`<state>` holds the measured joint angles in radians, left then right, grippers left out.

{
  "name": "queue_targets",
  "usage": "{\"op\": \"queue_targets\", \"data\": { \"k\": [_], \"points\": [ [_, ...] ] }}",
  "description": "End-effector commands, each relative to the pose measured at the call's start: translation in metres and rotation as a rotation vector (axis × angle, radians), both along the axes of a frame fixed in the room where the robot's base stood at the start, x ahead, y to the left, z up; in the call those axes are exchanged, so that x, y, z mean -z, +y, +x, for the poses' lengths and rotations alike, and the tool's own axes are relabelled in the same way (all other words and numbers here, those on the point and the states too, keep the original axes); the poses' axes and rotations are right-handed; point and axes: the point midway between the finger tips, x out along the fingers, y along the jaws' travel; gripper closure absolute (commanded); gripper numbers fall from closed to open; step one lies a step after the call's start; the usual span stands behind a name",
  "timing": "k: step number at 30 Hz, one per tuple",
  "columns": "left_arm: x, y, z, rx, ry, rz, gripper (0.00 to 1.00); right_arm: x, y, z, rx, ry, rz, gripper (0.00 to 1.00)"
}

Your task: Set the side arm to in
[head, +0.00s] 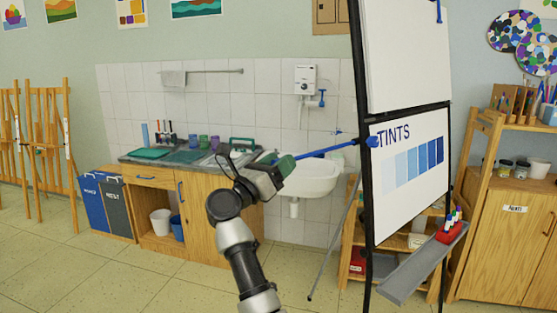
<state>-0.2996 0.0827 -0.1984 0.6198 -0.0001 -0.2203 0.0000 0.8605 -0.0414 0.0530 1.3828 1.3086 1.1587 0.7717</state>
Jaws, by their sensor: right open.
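The side arm (327,150) is a thin blue rod on the flipchart stand (363,190). It sticks out to the left from a blue knob (373,141) on the stand's left post, tilting slightly down toward its free end. My right gripper (280,170) is open at the rod's free end. A dark green piece shows there between gripper and rod; I cannot tell whether the jaws surround or touch the rod's end. Another blue arm (438,10) stands near upright at the stand's top right. My left gripper is not in view.
A white sink (310,178) and a wooden counter (152,176) stand behind my arm. A grey tray (422,267) with a red marker holder (449,232) juts from the stand's front. A wooden cabinet (502,240) is at right.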

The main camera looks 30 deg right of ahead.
Motion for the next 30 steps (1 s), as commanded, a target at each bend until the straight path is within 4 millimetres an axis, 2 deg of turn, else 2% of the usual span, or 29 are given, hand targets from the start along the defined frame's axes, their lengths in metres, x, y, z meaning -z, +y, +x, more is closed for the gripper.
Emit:
{"op": "queue_targets", "data": {
  "k": [8, 15, 18, 26, 30],
  "points": [
    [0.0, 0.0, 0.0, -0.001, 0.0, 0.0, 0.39, 0.0, -0.001, 0.0, 0.0, 0.0, 0.0, 0.51],
    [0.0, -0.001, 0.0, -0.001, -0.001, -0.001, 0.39, 0.0, -0.001, 0.0, 0.0, 0.0, 0.0, 0.88],
    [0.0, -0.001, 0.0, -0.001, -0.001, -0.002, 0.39, 0.0, -0.001, 0.0, 0.0, 0.0, 0.0, 1.0],
    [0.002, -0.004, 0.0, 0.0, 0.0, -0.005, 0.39, 0.001, -0.004, 0.0, 0.001, 0.0, 0.0, 1.0],
    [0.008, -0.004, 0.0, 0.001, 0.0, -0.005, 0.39, 0.002, -0.02, 0.002, 0.002, -0.001, -0.001, 1.0]
  ]
}}
